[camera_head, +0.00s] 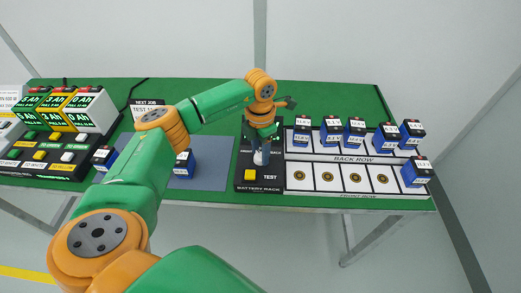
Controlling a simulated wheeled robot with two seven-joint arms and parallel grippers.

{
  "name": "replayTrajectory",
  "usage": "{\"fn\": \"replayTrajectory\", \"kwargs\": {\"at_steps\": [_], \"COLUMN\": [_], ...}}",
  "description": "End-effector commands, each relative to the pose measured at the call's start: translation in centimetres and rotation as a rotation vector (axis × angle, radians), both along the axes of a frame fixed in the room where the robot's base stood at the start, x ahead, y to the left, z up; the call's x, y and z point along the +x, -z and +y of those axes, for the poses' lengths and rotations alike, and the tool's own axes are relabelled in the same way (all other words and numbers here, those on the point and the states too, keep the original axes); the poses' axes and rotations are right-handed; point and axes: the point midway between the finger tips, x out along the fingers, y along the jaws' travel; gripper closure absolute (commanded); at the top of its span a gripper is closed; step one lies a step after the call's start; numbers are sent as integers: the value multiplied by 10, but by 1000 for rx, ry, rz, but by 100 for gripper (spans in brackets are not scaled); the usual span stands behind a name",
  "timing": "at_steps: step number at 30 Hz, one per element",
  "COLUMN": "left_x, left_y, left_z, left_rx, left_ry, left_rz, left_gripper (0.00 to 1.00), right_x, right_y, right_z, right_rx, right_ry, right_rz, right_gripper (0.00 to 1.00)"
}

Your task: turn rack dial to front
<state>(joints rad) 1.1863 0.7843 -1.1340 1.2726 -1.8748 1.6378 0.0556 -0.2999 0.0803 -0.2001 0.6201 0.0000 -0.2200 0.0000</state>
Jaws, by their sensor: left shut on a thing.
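My left gripper (262,148) points down over the black battery rack panel (243,160), left of the rack rows. It is shut on the rack dial (261,157), a small pale knob mostly hidden by the fingers. The dial's pointing direction cannot be made out. A yellow test button (250,175) sits on the panel in front of the dial. To the right, the back row (340,158) holds several blue batteries. The front row (307,187) has bare round-marked slots and one battery (416,173) at its right end. My right gripper is not in view.
A blue battery (184,164) stands on the grey mat (215,178), and another (103,157) stands left of my arm. Coloured battery units (65,108) and a button panel (45,155) fill the table's left end. The green table behind the rack is clear.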

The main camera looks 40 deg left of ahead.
Motion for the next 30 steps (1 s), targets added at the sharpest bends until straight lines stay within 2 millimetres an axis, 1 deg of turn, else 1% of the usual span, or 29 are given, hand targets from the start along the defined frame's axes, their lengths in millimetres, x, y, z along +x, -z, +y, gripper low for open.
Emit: {"fn": "replayTrajectory", "kwargs": {"at_steps": [6, 12, 18, 30], "left_x": [0, 0, 0, -1], "left_y": [0, 1, 1, 1], "left_z": [0, 0, 0, 0], "left_rx": [0, 0, 0, 0], "left_ry": [-124, -194, -225, -231], "left_rz": [2, 2, 2, 3], "left_gripper": [100, 100, 100, 100], "right_x": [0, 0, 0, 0], "right_y": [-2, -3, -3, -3], "right_z": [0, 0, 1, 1], "right_rx": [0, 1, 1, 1], "right_ry": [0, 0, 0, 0], "right_rz": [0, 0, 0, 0], "right_gripper": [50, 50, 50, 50]}}
